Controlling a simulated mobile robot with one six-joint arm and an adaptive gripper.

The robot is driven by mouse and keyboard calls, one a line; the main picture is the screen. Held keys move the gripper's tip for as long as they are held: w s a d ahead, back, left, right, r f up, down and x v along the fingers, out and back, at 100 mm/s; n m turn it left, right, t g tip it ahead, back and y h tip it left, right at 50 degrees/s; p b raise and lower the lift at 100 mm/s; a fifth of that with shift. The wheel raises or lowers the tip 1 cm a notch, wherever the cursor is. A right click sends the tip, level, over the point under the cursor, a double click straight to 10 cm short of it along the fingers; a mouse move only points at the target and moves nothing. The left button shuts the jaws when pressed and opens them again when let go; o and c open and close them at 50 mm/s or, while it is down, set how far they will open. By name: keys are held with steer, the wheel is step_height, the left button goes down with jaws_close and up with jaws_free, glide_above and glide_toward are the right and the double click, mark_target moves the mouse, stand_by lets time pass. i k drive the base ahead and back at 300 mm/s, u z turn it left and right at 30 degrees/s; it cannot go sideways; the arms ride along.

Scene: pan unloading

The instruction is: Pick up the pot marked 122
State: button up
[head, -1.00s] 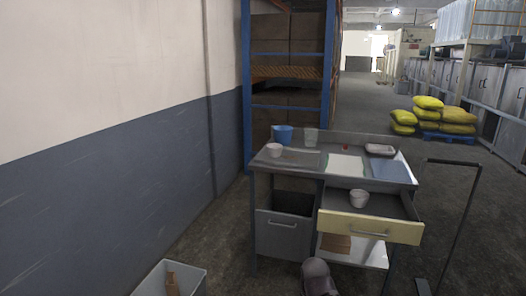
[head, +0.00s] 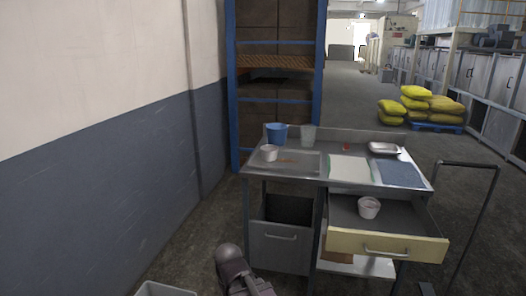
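Two small white pots show in the head view, and no number can be read on either. One white pot (head: 269,154) stands on the left part of the workbench top, by the front left corner. The other white pot (head: 369,208) stands inside the open drawer (head: 413,246) on the right. A part of my arm shows at the bottom edge, in front of the bench. My gripper's fingers are not in view.
The metal workbench (head: 313,177) also carries a blue container (head: 277,133), a clear cup (head: 308,135), a white sheet (head: 350,169), a blue sheet (head: 400,174) and a metal tray (head: 383,148). A trolley handle (head: 467,163) stands right. A light bin (head: 163,289) is lower left.

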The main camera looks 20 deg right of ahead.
mark_target(269, 153)
steer(key=z, duration=0.1)
steer(key=i, duration=0.9)
steer(key=z, duration=0.75)
steer(key=i, duration=0.6)
steer(key=z, duration=0.35)
